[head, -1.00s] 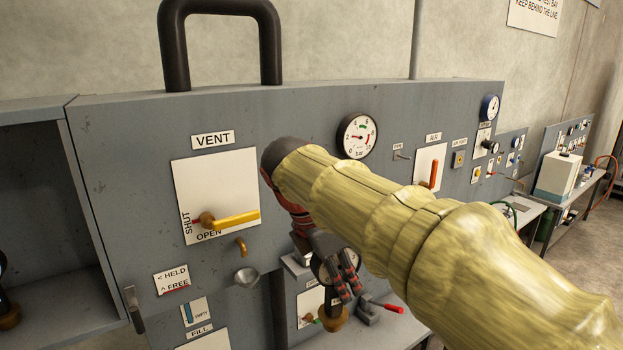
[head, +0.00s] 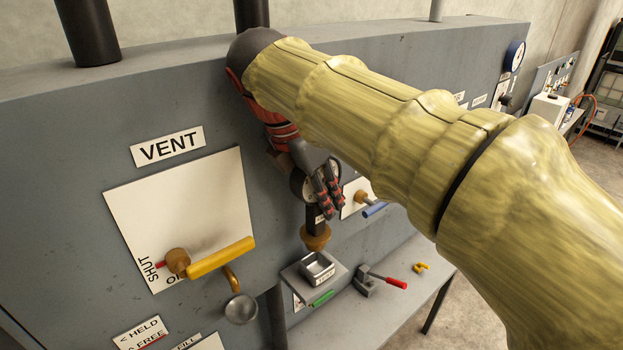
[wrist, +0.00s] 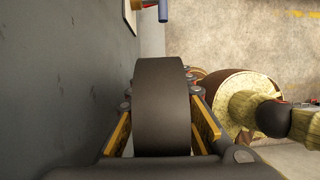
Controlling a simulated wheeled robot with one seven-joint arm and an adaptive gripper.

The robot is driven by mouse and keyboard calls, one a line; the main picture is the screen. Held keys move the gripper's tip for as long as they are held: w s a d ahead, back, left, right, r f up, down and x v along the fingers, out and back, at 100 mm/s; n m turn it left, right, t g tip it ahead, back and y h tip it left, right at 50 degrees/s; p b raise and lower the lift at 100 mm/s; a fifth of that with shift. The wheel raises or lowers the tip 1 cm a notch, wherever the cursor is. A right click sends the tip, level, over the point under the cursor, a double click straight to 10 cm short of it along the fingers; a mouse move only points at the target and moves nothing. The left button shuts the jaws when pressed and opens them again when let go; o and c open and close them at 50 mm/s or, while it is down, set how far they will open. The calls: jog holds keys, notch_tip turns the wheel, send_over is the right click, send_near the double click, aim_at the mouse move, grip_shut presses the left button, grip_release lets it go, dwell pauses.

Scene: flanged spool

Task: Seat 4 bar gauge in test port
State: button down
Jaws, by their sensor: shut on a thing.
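My gripper (head: 328,188) is shut on a round dark-rimmed gauge (head: 302,186) with a black stem and a brass foot. In the wrist view my gripper (wrist: 162,130) has its fingers on both sides of the gauge's dark rim (wrist: 162,108). The gauge looks roughly upright, and its dial cannot be read. Below the brass foot is a grey block with a square recess, the test port (head: 318,268), with a partly legible label on its front. The foot appears above the port and apart from it. The exact gap cannot be told.
The grey panel (head: 60,170) stands close behind the gripper. On it are the VENT valve's yellow handle (head: 220,258) and a small metal cup (head: 240,308). A red-handled lever (head: 390,283) and a small yellow piece (head: 421,267) are on the bench (head: 410,295), right of the port.

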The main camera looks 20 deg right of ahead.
aim_at(304, 193)
jog(key=shift+s, duration=0.2)
jog(key=shift+s+f, duration=0.1)
jog(key=shift+w+f+b, duration=0.3)
jog(key=shift+f+b, duration=0.35)
jog(key=shift+b, duration=0.15)
notch_tip(304, 193, down, 5)
jog(key=b, duration=0.5)
jog(key=shift+s, duration=0.15)
jog(key=shift+f, duration=0.65)
jog(key=c, duration=1.5)
grip_release()
jog(key=v, duration=1.2)
